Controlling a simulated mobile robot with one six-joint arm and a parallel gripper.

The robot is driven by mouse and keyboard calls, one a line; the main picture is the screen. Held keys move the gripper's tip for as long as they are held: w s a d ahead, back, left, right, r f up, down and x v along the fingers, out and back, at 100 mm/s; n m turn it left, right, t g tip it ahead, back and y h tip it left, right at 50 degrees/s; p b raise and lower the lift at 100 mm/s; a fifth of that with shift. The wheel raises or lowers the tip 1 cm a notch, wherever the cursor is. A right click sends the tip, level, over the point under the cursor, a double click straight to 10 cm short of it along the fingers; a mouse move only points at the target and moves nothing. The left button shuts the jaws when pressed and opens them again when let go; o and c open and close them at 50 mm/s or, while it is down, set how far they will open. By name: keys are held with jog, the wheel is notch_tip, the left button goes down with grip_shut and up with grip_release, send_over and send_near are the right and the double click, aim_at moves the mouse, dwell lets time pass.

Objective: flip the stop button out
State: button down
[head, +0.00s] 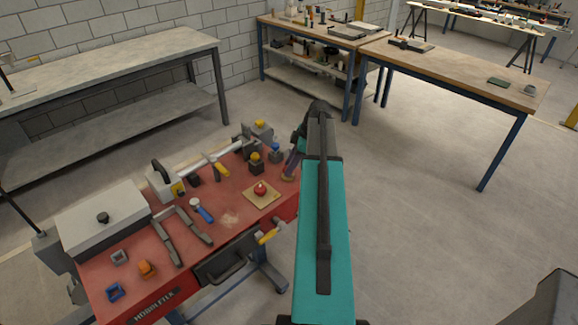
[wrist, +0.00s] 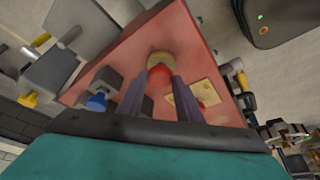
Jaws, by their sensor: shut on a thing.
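The stop button shows in the wrist view as a red rounded cap (wrist: 159,76) with a pale yellow round base beyond it. It sits at the edge of the red bench top (wrist: 120,62). My gripper (wrist: 160,84) has its two dark fingers on either side of the red cap and is shut on it. In the head view my gripper (head: 289,173) reaches down at the right edge of the bench. A yellowish part of the button's base (head: 287,178) shows there. The fingers and arm hide most of the button in that view.
A tan square plate (head: 249,198) with a red round piece lies close by on the bench. Pliers-like handles and a grey lidded box (head: 103,218) lie farther left.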

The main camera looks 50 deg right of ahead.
jog(key=shift+w+d+r, duration=0.1)
jog(key=shift+r, duration=0.75)
jog(key=c, duration=1.3)
grip_release()
jog(key=shift+r, duration=0.1)
jog(key=shift+b, duration=0.3)
jog(key=b+v, duration=0.3)
jog(key=v, duration=1)
jog(key=shift+r+b, duration=0.3)
jog(key=shift+b, duration=0.1)
jog(key=shift+s+f, duration=0.1)
jog(key=shift+s, duration=0.15)
